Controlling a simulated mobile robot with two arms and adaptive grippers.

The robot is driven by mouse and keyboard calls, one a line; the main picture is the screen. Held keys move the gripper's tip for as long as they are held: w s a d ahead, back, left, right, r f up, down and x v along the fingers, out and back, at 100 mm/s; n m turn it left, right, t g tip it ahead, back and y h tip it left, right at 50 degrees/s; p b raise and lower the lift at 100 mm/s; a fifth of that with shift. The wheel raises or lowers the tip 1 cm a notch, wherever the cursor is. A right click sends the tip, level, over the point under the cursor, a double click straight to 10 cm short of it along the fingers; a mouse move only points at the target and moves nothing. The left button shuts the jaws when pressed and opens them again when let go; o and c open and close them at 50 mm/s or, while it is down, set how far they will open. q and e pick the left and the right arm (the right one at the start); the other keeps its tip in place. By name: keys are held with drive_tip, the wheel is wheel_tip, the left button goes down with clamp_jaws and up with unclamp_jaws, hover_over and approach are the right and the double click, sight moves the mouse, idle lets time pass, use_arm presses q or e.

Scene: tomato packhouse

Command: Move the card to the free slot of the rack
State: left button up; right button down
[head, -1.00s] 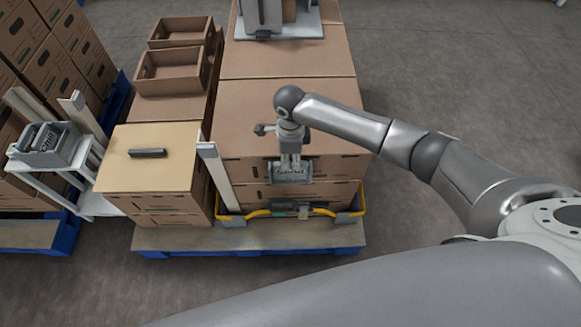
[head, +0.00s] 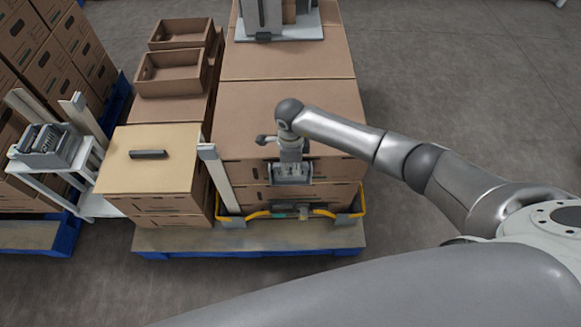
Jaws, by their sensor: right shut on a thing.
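My right gripper (head: 291,165) hangs in front of the stacked cartons, above the front of the pallet. It is shut on a small pale grey plate with dark marks, which looks like the card (head: 292,180). The fingers partly cover it, and its face is too small to read. At the top edge stands a grey stand with upright panels (head: 300,30), possibly the rack. Its upper part is cut off, so I cannot tell which slot is free. My left gripper is not in view.
A yellow-edged frame (head: 262,213) runs along the carton front below the gripper. A pale post (head: 212,170) stands to its left. A dark bar (head: 148,154) lies on a carton top. A grey ribbed unit (head: 48,146) sits on a white stand. Floor is clear at right.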

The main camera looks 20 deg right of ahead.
wheel_tip(320, 180, up, 11)
drive_tip(key=shift+f, duration=0.2)
idle(0.3)
